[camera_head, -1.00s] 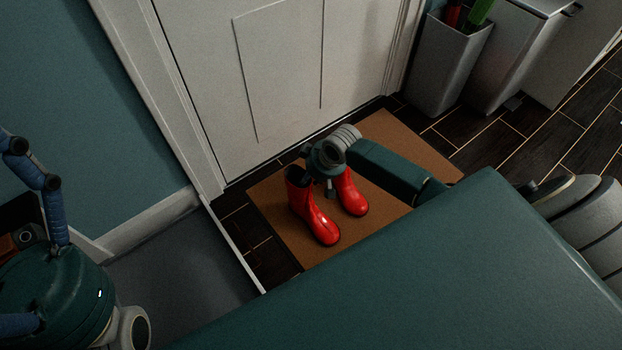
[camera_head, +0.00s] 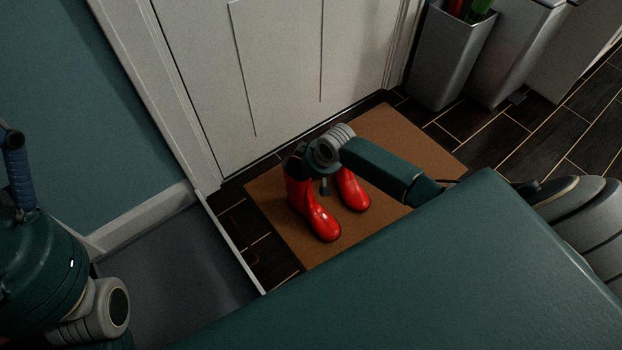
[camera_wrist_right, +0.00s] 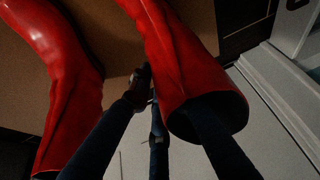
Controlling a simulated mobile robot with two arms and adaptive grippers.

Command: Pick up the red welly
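A pair of glossy red wellies stands upright on a brown mat (camera_head: 400,130). The left welly (camera_head: 313,205) and the right welly (camera_head: 352,190) both show in the head view. My right gripper (camera_head: 318,175) is at their tops, partly hiding them. In the right wrist view the dark fingers (camera_wrist_right: 155,105) are spread. One finger reaches into the mouth of the nearer welly (camera_wrist_right: 185,65), its tip hidden. The others are outside it, between it and the other welly (camera_wrist_right: 62,75). Firm contact cannot be told. My left gripper is out of view.
A white panelled door (camera_head: 290,70) stands just behind the mat. Grey bins (camera_head: 450,60) stand at the upper right. A grey tray-like surface with a pale edge (camera_head: 235,245) lies left of the mat. Dark tiled floor (camera_head: 500,130) is clear to the right.

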